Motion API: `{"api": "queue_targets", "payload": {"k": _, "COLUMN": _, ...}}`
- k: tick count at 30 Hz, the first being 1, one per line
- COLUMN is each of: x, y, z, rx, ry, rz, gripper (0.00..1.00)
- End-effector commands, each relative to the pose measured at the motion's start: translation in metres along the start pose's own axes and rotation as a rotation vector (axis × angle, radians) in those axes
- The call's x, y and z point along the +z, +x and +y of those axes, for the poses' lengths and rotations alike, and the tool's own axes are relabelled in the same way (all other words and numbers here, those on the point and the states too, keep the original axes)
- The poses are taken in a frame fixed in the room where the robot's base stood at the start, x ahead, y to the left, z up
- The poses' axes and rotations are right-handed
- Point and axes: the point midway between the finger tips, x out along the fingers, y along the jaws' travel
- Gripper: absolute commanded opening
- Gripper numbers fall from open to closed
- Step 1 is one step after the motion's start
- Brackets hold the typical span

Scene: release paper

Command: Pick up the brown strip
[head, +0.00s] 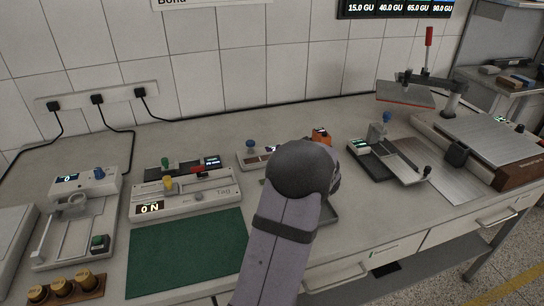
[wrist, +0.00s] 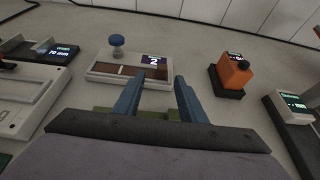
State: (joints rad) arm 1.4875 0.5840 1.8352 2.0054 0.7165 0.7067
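The brown strip (wrist: 128,70) lies in the long slot of a pale low device (wrist: 97,76) in the wrist view. The device has a blue knob at the back and a small display reading 2. My gripper (wrist: 159,76) is open, with two blue fingers apart and nothing visible between them. The fingers point toward the device's near side, and the left fingertip overlaps the strip's right part in the picture. I cannot tell whether they touch. In the head view my arm hides the gripper and part of the device (head: 243,160).
An orange block on a black base (wrist: 233,75) stands right of the device. A grey tester with a display (wrist: 30,85) is at left. In the head view a green mat (head: 187,255) lies front left. The bench behind the devices is clear up to the tiled wall.

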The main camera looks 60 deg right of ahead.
Motion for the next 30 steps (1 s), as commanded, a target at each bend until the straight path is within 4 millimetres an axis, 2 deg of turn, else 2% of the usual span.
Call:
{"api": "queue_targets", "payload": {"k": 5, "x": 0.001, "y": 0.005, "z": -0.001, "rx": 0.001, "ry": 0.0, "rz": 0.001, "gripper": 0.38}}
{"api": "queue_targets", "payload": {"k": 18, "x": 0.004, "y": 0.048, "z": -0.004, "rx": 0.002, "ry": 0.0, "rz": 0.001, "gripper": 0.38}}
{"api": "queue_targets", "payload": {"k": 28, "x": 0.004, "y": 0.052, "z": -0.004, "rx": 0.001, "ry": -0.001, "rz": -0.001, "gripper": 0.38}}
{"api": "queue_targets", "payload": {"k": 29, "x": 0.004, "y": 0.052, "z": -0.004, "rx": 0.001, "ry": -0.001, "rz": -0.001, "gripper": 0.33}}
{"api": "queue_targets", "payload": {"k": 30, "x": 0.004, "y": 0.052, "z": -0.004, "rx": 0.001, "ry": -0.001, "rz": -0.001, "gripper": 0.23}}
